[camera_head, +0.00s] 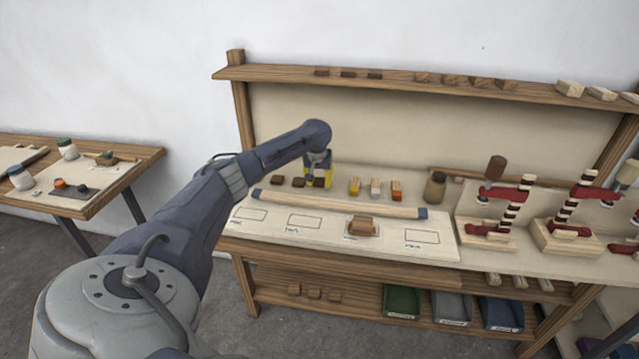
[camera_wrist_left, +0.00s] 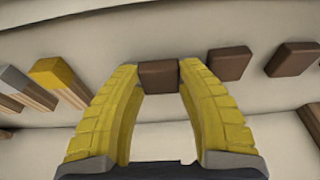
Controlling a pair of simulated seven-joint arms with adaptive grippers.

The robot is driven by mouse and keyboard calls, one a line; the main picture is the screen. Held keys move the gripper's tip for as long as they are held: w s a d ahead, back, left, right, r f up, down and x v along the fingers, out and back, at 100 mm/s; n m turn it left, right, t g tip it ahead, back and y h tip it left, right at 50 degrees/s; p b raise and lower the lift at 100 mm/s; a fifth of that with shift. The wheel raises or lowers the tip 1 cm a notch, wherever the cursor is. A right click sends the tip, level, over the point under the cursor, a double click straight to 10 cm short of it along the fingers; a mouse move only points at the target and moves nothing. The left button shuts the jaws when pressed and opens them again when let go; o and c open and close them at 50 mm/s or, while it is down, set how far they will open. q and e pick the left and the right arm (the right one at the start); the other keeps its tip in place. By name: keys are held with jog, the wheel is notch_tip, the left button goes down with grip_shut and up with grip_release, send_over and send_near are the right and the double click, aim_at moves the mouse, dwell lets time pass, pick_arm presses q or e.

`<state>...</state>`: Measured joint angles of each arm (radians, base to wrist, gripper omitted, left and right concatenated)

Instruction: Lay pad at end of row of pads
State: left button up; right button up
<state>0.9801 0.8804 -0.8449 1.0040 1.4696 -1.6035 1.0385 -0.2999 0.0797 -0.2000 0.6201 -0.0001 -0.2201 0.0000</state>
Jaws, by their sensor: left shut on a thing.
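My left gripper (camera_head: 318,180) has yellow fingers and points down at the bench. It is shut on a dark brown pad, which shows between the fingertips in the left wrist view (camera_wrist_left: 158,75). Two similar brown pads, a near one (camera_wrist_left: 230,63) and a far one (camera_wrist_left: 293,59), lie spaced out beside it. In the head view these are the middle pad (camera_head: 298,182) and the left pad (camera_head: 277,180). The held pad is roughly in line at the row's right end. I cannot tell whether it touches the bench. My right gripper is not in view.
Yellow-, grey- and orange-ended blocks (camera_head: 375,188) stand to the right of the gripper. A long pale strip (camera_head: 340,204) lies in front, before a board with outlined boxes (camera_head: 304,222). A brown jar (camera_head: 434,188) and red clamps (camera_head: 500,205) are farther right.

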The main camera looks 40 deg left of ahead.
pick_arm(q)
jog(key=shift+f, duration=0.35)
jog(key=shift+f, duration=0.1)
jog(key=o, duration=1)
jog(key=v, duration=1.2)
